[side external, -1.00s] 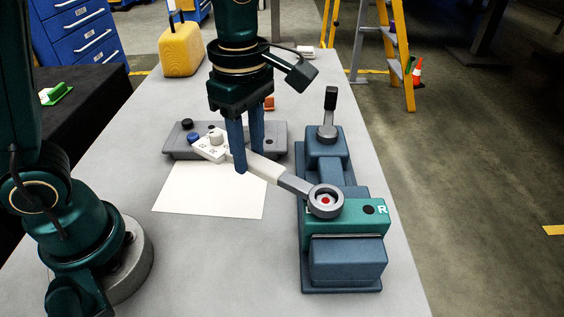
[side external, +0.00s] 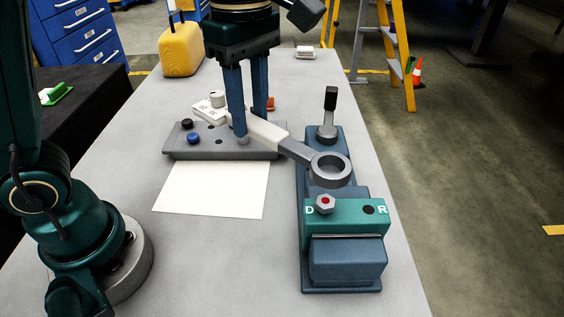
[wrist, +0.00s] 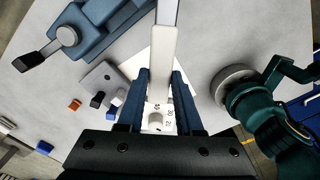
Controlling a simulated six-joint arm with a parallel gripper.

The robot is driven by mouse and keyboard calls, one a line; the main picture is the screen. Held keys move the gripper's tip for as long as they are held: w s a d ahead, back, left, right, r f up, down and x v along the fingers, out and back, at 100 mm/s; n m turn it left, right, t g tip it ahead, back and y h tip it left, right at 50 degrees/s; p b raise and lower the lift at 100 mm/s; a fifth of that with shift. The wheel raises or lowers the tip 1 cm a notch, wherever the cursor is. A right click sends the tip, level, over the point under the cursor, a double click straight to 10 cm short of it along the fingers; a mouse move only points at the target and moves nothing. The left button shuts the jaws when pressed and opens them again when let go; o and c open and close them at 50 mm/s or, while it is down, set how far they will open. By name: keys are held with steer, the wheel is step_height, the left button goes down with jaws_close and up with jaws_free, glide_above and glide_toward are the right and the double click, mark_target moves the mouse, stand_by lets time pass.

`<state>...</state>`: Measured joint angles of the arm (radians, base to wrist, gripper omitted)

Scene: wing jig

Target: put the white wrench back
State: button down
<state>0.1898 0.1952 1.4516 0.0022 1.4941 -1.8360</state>
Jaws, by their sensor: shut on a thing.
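The white wrench (side external: 267,133) has a white handle, a grey ring head (side external: 330,168) and a white end block with a round knob (side external: 217,98). My gripper (side external: 255,138) is shut on the handle and holds the wrench in the air. The ring is clear of the hex bolt with a red centre (side external: 325,203), beside the letter D on the green block (side external: 345,222). In the wrist view the wrench handle (wrist: 162,65) runs between my fingers. A grey holder plate (side external: 180,148) with a black knob, a blue knob and holes lies below the wrench.
The blue fixture (side external: 347,262) has an upright black-handled lever (side external: 330,100) at its far end. A white sheet (side external: 210,190) lies before the holder plate. A yellow canister (side external: 181,50) stands at the back left. A small orange block (side external: 270,103) is behind the fingers.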

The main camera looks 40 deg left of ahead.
step_height(320, 180, down, 5)
steer(key=w+d+m, duration=0.1)
steer(key=w+m, duration=0.1)
steer(key=m, duration=0.8)
glide_above(264, 223)
step_height(264, 223, down, 7)
steer(key=shift+d+f, duration=0.1)
steer(key=shift+f, duration=2.55)
steer(key=shift+f, duration=0.5)
steer(key=shift+c, duration=2.4)
jaws_free()
